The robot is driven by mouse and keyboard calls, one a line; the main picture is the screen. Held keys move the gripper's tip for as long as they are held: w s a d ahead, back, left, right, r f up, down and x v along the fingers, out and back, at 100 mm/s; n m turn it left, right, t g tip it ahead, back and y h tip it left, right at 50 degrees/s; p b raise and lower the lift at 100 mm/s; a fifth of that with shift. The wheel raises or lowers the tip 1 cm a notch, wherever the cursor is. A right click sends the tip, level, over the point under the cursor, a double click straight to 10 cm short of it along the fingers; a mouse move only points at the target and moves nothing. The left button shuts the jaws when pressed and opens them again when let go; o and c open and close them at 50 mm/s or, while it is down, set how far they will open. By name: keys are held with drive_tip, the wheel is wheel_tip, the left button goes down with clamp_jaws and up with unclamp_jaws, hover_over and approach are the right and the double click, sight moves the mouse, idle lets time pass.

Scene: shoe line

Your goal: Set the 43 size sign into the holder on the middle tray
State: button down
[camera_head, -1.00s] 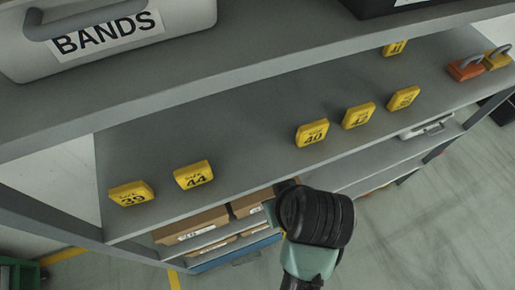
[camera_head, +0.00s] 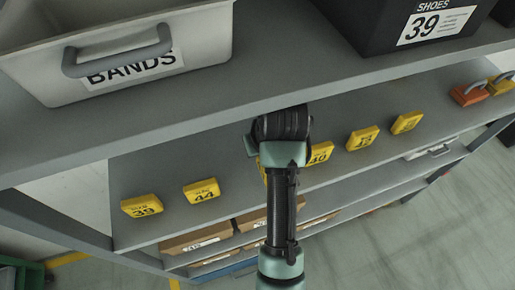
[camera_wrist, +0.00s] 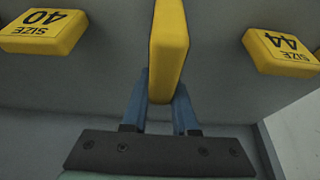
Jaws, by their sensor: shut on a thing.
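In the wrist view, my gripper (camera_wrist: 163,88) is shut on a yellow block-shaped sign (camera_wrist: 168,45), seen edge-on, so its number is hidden. The blue fingers press on both sides of its lower part. I cannot tell whether it touches the shelf. In the head view, my gripper's far end (camera_head: 282,122) reaches over the shelf between the 44 and 40 signs; its fingertips are hidden there. The middle tray and its holder cannot be made out in either view.
Yellow size signs 39 (camera_head: 142,206), 44 (camera_head: 201,191) and 40 (camera_head: 320,153) stand along the grey shelf (camera_head: 160,165), with more to the right. The upper shelf (camera_head: 235,110) overhangs it, carrying a BANDS bin (camera_head: 215,50) and a black 39 shoe box (camera_head: 375,45).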

drive_tip(key=shift+w+a, duration=0.25)
drive_tip(key=shift+w, duration=0.35)
drive_tip(key=shift+f+p, duration=0.5)
drive_tip(key=shift+f, duration=1.3)
drive_tip(key=shift+f, duration=0.15)
drive_tip(key=c, duration=0.7)
unclamp_jaws()
